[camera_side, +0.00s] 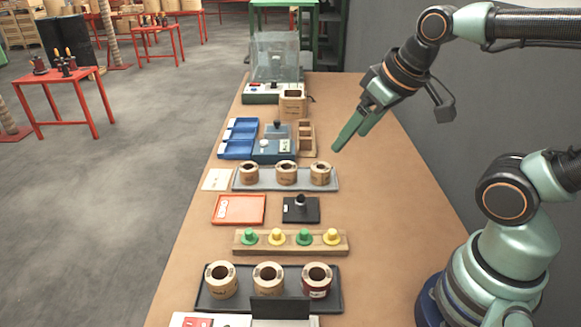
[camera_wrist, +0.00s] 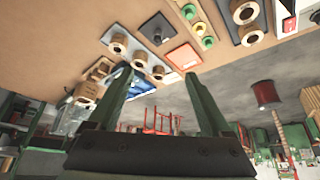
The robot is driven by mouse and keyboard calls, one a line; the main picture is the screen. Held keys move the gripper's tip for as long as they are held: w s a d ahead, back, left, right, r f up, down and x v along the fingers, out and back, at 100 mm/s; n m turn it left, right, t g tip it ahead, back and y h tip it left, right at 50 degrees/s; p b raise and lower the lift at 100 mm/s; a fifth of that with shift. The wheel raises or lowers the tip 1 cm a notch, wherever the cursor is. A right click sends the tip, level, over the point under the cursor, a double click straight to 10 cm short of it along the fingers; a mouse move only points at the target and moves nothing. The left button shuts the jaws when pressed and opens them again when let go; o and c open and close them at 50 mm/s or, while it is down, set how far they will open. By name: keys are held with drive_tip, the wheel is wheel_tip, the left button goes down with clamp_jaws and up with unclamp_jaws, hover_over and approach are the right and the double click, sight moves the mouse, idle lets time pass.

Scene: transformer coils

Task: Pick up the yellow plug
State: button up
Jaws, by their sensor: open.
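Two yellow plugs stand upright in a wooden strip (camera_side: 240,246) in the side view: one yellow plug (camera_side: 277,237) is second from the left, the other yellow plug (camera_side: 331,237) is at the right end. A green plug (camera_side: 250,237) and another green plug (camera_side: 304,238) alternate with them. My gripper (camera_side: 346,142) is open and empty, in the air above the bench, beyond the strip. In the wrist view my gripper (camera_wrist: 160,74) shows both fingers spread, with a yellow plug (camera_wrist: 198,28) near the top edge, not between them.
Trays of cardboard-coloured coils lie on both sides of the strip, a grey tray (camera_side: 333,184) beyond and a black tray (camera_side: 334,300) nearer. An orange tray (camera_side: 240,209) and a black pad (camera_side: 301,210) lie just beyond the strip. The bench's right side is clear.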

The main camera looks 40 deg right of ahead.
drive_tip(key=c, duration=0.4)
drive_tip(key=n+g, duration=0.6)
drive_tip(key=n, duration=1.2)
hover_over(332, 231)
wheel_tip(332, 231, down, 10)
drive_tip(key=f, duration=0.4)
drive_tip(key=s+f, duration=0.1)
drive_tip(key=f, duration=0.2)
drive_tip(key=shift+w+f, duration=0.25)
drive_tip(key=shift+f, duration=1.05)
drive_tip(key=shift+w+f, duration=0.25)
drive_tip(key=shift+f, duration=1.05)
